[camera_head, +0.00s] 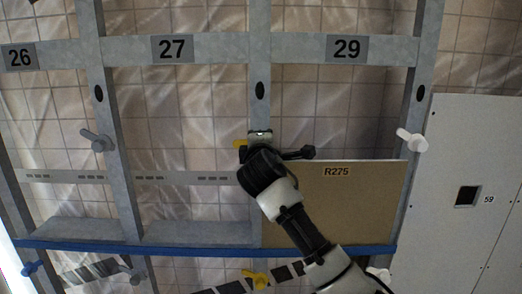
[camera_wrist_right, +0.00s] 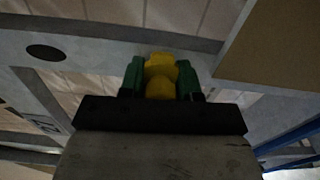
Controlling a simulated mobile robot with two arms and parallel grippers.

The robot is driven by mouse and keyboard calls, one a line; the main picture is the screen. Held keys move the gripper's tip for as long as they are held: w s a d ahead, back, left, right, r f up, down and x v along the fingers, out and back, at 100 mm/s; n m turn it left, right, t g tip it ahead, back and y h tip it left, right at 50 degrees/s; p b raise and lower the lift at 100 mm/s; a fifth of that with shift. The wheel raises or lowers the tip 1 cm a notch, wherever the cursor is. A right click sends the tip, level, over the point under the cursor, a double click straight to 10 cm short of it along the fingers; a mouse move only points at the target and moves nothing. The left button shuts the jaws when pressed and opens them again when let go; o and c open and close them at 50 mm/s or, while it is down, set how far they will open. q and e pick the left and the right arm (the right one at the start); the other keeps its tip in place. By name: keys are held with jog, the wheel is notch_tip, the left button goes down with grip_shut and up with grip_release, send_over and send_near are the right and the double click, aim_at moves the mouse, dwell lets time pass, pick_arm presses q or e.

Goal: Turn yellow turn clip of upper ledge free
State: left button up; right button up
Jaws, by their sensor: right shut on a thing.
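The yellow turn clip (camera_head: 240,143) sits on the grey post between bays 27 and 29, by the upper left corner of the brown panel R275 (camera_head: 335,205). My right gripper (camera_head: 259,137) is at this clip, its body hiding most of it in the head view. In the right wrist view, the green-padded fingers of my right gripper (camera_wrist_right: 161,80) are shut on the yellow clip (camera_wrist_right: 160,72), one on each side. The panel edge (camera_wrist_right: 270,50) lies close to the right of the fingers there. My left gripper is out of view.
A second yellow clip (camera_head: 257,279) sits below the blue ledge edge (camera_head: 190,248). A white clip (camera_head: 411,140) is on the right post and a grey clip (camera_head: 97,140) on the left post. A pale panel marked 59 (camera_head: 470,150) stands at the right.

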jog(key=shift+f+m+b, duration=0.2)
jog(key=shift+m+b, duration=1.1)
jog(key=shift+m, duration=1.9)
jog(key=o, duration=0.9)
jog(key=shift+o, duration=0.2)
jog(key=shift+s, duration=0.1)
